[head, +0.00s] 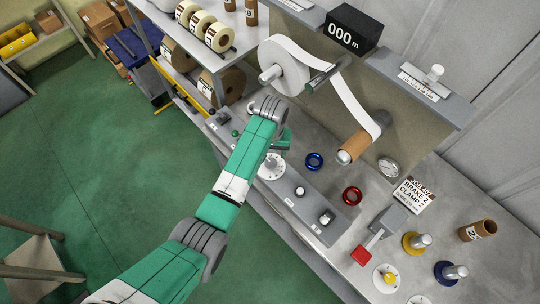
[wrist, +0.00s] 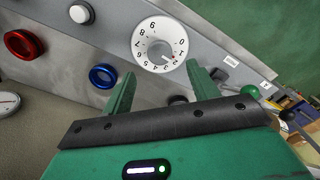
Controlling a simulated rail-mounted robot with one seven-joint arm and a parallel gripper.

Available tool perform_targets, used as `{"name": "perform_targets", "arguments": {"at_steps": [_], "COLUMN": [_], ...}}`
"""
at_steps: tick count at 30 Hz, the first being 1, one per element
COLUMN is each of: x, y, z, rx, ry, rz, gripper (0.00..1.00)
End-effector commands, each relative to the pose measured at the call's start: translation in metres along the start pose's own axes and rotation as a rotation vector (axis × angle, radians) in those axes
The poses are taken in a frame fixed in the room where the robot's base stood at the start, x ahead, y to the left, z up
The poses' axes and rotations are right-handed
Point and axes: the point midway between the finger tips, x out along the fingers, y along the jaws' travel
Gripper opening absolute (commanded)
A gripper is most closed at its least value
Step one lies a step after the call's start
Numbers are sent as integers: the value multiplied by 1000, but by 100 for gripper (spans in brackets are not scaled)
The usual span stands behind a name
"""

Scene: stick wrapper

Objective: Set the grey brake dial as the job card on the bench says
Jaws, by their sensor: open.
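The brake dial (head: 271,168) is a grey knob on a white numbered disc on the bench's sloped front panel. In the wrist view the dial (wrist: 159,45) lies just beyond the fingertips. A small red mark shows at the knob's lower right, towards the low numbers; its exact reading is too small to tell. My gripper (wrist: 160,78) is open and empty, its fingers apart and short of the knob. In the head view my gripper (head: 280,143) is beside the dial and partly hidden by my arm. The job card (head: 414,196) reads "BRAKE 2" and "CLAMP 2".
Blue (head: 314,161) and red (head: 352,196) rings lie right of the dial. A white button (head: 300,191) is on the panel. The paper roll (head: 284,66) and brown core (head: 358,142) are behind.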

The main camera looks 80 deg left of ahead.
Motion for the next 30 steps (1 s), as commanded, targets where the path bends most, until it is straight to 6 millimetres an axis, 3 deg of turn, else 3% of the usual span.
{"name": "perform_targets", "arguments": {"at_steps": [3,9,20,27,30], "x": [26,57,65,65,64], "y": [-1,0,0,0,0], "z": [1,0,0,0,1], "rx": [0,2,1,2,13], "ry": [-3,-2,0,0,-1], "rz": [-1,1,3,3,3], "gripper": [59,59,59,15,15]}}
